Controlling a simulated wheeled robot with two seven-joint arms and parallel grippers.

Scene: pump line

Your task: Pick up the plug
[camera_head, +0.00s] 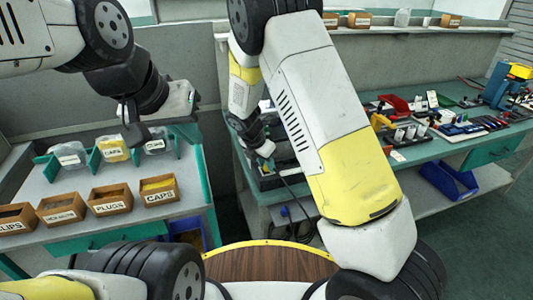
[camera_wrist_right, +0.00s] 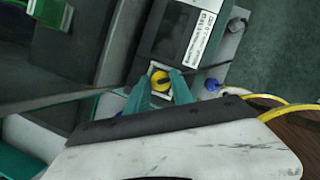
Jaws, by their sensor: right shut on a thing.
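In the right wrist view, my right gripper (camera_wrist_right: 160,84) has its teal fingers on both sides of a round yellow knob-like piece (camera_wrist_right: 160,79) with a dark bar across it. This piece sits at a pale square plate on a dark labelled box (camera_wrist_right: 178,35). A blue plug-like end (camera_wrist_right: 212,85) lies to the right of the fingers, apart from them, near a yellow cable. In the head view, my right gripper (camera_head: 265,150) is low over the bench's left end; its fingertips are too small to make out. My left gripper (camera_head: 160,118) hangs above the left table, its fingers unclear.
The left table holds labelled bins, including a PLUGS bin (camera_head: 111,199) and a CAPS bin (camera_head: 159,191). Dark cables (camera_head: 297,205) hang off the bench's front. The right bench (camera_head: 440,150) carries several parts and tools. A blue bin (camera_head: 448,180) stands on its lower shelf.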

